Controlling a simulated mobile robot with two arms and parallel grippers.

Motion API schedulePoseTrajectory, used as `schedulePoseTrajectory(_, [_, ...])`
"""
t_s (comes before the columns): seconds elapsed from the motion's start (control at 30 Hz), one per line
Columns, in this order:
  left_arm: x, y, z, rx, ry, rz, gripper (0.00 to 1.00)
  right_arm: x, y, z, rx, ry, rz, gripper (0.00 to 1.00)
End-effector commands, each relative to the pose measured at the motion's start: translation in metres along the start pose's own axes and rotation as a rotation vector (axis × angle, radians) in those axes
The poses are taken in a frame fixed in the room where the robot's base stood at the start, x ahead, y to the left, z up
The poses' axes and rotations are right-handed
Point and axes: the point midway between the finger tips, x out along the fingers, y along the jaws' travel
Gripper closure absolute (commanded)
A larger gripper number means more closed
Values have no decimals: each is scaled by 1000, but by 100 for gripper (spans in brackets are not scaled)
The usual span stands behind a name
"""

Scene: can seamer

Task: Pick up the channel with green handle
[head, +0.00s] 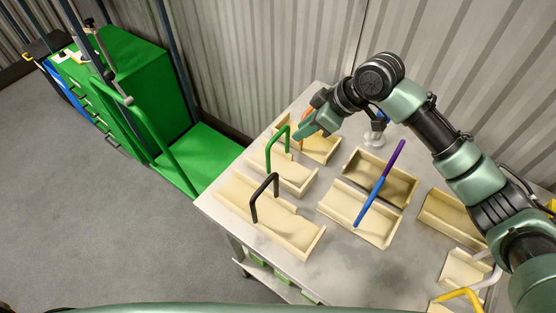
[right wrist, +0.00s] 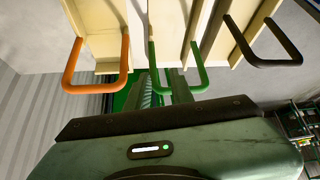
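The channel with the green handle (head: 278,140) is a pale, open trough (head: 290,178) on the table, between the black-handled and orange-handled ones. Its green handle stands upright and also shows in the right wrist view (right wrist: 187,90). My right gripper (head: 303,131) is beside the top of this handle in the head view. In the right wrist view its fingers (right wrist: 163,90) appear apart, close to the green handle. Whether they touch it cannot be told. The channel rests on the table. My left gripper is not in view.
A black-handled channel (head: 264,196) stands in front and an orange-handled one (right wrist: 124,70) close behind. Channels with a blue-purple handle (head: 380,183) lie to the right, and more at the far right. A green cart (head: 200,155) stands left of the table (head: 270,258); a corrugated wall is behind.

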Motion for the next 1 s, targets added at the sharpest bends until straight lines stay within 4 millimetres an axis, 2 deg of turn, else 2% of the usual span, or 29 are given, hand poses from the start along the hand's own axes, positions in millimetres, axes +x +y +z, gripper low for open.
schedulePoseTrajectory(0.07, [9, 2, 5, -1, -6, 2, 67, 8, 0, 5, 0, 0, 0, 77])
schedulePoseTrajectory(0.17, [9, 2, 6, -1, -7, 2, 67, 13, 0, 5, 1, 0, -1, 77])
schedulePoseTrajectory(0.47, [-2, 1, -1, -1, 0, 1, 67, 44, 1, 4, 2, -2, -2, 77])
schedulePoseTrajectory(0.7, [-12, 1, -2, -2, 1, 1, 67, 79, 3, 6, 2, -1, -1, 77])
schedulePoseTrajectory(1.0, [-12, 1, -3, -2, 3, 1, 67, 86, 4, 6, -1, 0, 1, 77])
